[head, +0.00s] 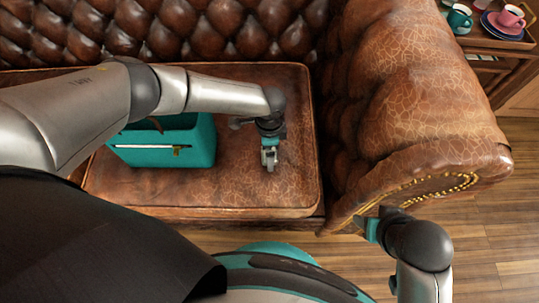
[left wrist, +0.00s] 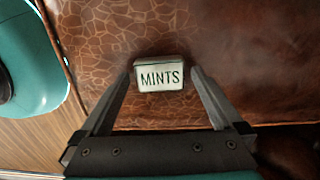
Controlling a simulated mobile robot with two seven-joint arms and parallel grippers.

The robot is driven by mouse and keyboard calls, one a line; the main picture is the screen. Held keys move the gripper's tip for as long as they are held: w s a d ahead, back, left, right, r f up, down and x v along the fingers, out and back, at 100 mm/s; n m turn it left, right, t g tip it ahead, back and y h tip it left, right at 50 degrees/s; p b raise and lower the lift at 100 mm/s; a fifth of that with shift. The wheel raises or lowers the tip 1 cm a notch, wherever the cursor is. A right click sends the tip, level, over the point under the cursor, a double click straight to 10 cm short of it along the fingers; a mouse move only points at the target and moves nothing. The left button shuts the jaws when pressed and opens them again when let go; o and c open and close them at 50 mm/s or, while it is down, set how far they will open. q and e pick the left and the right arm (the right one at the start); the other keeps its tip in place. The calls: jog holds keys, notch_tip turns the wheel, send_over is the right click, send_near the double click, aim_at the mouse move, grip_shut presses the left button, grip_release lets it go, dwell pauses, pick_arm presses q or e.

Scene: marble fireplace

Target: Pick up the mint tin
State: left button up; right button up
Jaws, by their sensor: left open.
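The mint tin (left wrist: 161,78) is a small pale box with dark "MINTS" lettering, lying on the brown leather seat in the left wrist view. My left gripper (left wrist: 161,73) is open, pointing down, with one finger on each side of the tin. Whether the fingers touch it is unclear. In the head view my left gripper (head: 269,158) is over the right part of the seat cushion, and I cannot make out the tin there. My right gripper (head: 364,225) is by the front of the sofa arm; its fingers are too small and covered to read.
The rolled sofa arm (head: 410,90) rises at the right. A side table holds a tray (head: 510,42) with cups. Wooden floor (head: 490,240) lies at the right.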

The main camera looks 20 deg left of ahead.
pick_arm(q)
jog(key=shift+f, duration=0.15)
jog(key=c, duration=1.2)
jog(key=shift+c, duration=0.2)
